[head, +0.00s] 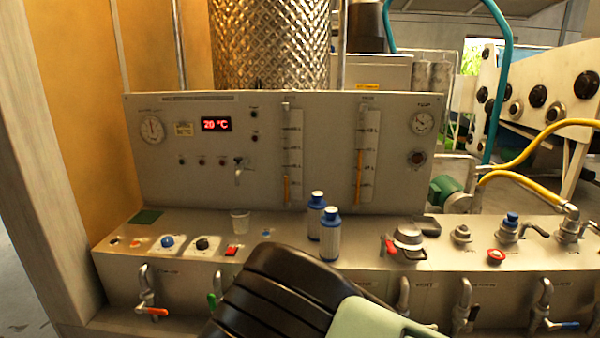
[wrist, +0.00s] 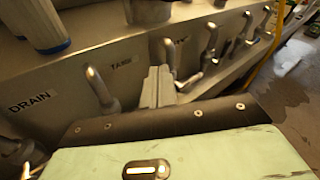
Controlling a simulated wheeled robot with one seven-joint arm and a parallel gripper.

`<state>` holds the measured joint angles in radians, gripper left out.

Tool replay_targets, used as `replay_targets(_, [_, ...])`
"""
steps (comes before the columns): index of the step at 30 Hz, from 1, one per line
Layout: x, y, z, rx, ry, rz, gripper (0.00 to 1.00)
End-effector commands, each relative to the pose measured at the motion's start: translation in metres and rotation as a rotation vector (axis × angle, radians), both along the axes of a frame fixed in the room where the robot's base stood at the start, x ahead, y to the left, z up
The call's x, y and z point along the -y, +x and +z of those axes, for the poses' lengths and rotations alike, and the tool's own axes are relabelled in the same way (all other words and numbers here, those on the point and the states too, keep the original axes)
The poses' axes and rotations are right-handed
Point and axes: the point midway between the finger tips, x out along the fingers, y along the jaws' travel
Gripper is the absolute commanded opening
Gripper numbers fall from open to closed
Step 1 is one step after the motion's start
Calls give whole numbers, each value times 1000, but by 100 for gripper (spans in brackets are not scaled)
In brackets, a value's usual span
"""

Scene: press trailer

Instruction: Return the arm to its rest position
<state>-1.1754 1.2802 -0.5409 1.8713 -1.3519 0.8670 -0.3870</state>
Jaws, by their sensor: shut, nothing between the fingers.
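My gripper (wrist: 158,88) shows in the wrist view as two grey fingers pressed together, empty, in front of the console's lower front panel. A grey tap (wrist: 100,88) stands just left of the fingers and another tap (wrist: 168,55) just behind them. I cannot tell whether the fingers touch either. In the head view my black and pale green arm reaches across the bottom middle, and the fingers are not visible there.
A yellow hose (head: 525,180) is at right. Open floor (wrist: 295,95) lies right in the wrist view.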

Motion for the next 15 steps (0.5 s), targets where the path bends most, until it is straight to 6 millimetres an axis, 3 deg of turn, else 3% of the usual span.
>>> replay_targets(3, [22,-36,7,-14,239,-239,0])
replay_targets(6, [30,-69,14,-19,424,-429,0])
replay_targets(11, [25,-122,36,-19,699,-712,0])
replay_targets(15, [13,-165,64,-8,919,-939,0])
